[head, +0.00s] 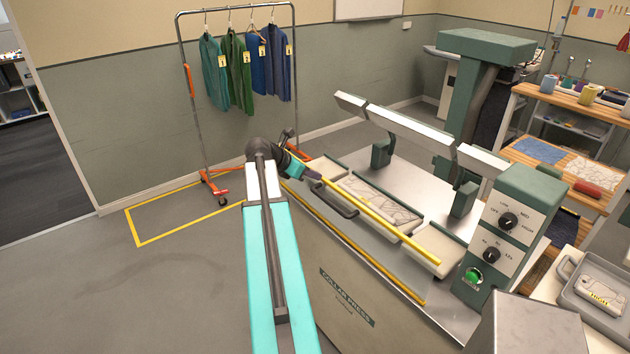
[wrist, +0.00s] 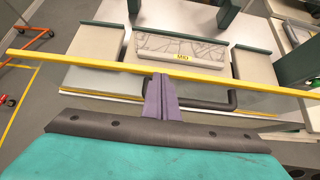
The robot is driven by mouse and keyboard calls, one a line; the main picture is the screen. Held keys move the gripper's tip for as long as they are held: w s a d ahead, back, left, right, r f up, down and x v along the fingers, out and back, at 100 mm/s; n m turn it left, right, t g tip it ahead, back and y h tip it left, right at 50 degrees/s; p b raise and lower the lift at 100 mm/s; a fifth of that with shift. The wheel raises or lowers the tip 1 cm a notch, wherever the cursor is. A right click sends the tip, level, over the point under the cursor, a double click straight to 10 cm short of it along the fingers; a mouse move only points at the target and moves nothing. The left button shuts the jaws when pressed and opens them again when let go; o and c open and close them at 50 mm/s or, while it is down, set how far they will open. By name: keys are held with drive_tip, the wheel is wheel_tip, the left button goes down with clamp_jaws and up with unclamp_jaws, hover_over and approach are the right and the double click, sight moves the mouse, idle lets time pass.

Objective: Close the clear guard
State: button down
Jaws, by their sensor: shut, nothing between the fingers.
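A long yellow bar (head: 385,225), which looks like the edge of the clear guard, runs along the front of the collar press bed. It crosses the wrist view (wrist: 90,63) from side to side. I cannot make out the clear pane itself. My gripper (head: 314,175) is at the bar's far left part in the head view. Its purple fingers (wrist: 160,82) are shut and empty, with their tips at the bar in the wrist view. I cannot tell whether they touch it. A dark curved handle (head: 337,203) sits below the bar, to the right of the fingers.
A padded piece marked MID (wrist: 180,48) lies between two plain pads. Pale pressing heads (head: 408,130) stand raised behind the bed. A control box (head: 512,225) with dials and a green button stands at the right. A garment rail (head: 183,90) stands behind; the left floor is clear.

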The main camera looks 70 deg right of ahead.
wheel_tip(320, 180, up, 8)
drive_tip(key=s+d+b, duration=0.1)
drive_tip(key=d+b, duration=0.1)
drive_tip(key=shift+d+f+b, duration=0.15)
drive_tip(key=shift+f+b, duration=0.05)
drive_tip(key=shift+b, duration=0.15)
idle(0.6)
